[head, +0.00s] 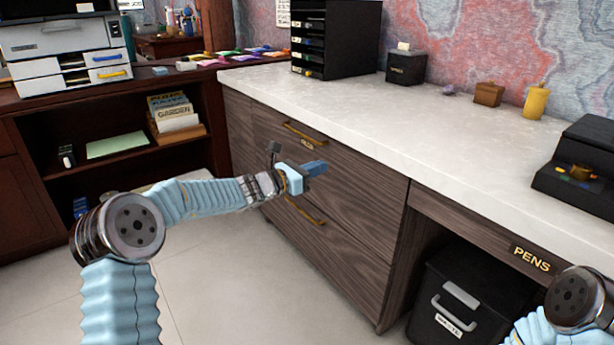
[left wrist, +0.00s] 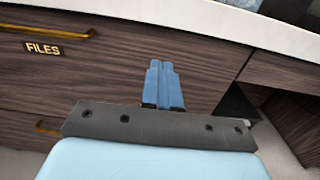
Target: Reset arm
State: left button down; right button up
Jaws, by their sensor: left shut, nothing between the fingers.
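My left arm reaches in from the left in the head view. Its gripper (head: 316,168) is in front of the wooden drawer fronts, near the brass handle (head: 304,133) of the upper drawer. In the left wrist view the blue fingers of this gripper (left wrist: 162,85) are together, with nothing between them. The drawer labelled FILES (left wrist: 43,48) is behind them to the left, and the drawers look closed. Part of my right arm (head: 570,305) shows at the lower right of the head view. The right gripper is outside the frame.
The white countertop (head: 440,115) runs above the drawers, with a black organizer (head: 335,40), a tissue box (head: 406,66) and a yellow container (head: 535,101) on it. A black bin (head: 465,295) stands under the PENS drawer (head: 531,258). A dark shelf unit (head: 100,180) stands at left. Floor shows between.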

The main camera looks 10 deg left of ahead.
pick_arm(q)
jog(key=s+d+f+m+g+y+p, duration=0.1)
jog(key=s+f+m+g+y, duration=0.2)
jog(key=s+f, duration=0.6)
jog(key=s+d+f+m+g, duration=0.1)
jog(key=s+f+m+g, duration=0.35)
jog(key=f, duration=0.75)
jog(key=s+d+f+m+g+y+p, duration=0.1)
jog(key=s+f+m+g+y, duration=0.2)
jog(key=s+f, duration=0.6)
jog(key=s+f+m+g+y, duration=0.1)
jog(key=s+f+m, duration=0.4)
jog(key=s, duration=0.5)
jog(key=s+f+m+g+p, duration=0.1)
jog(key=s+f+m, duration=0.5)
jog(key=s+m, duration=0.4)
jog(key=shift+d+y, duration=0.25)
jog(key=shift+y, duration=0.15)
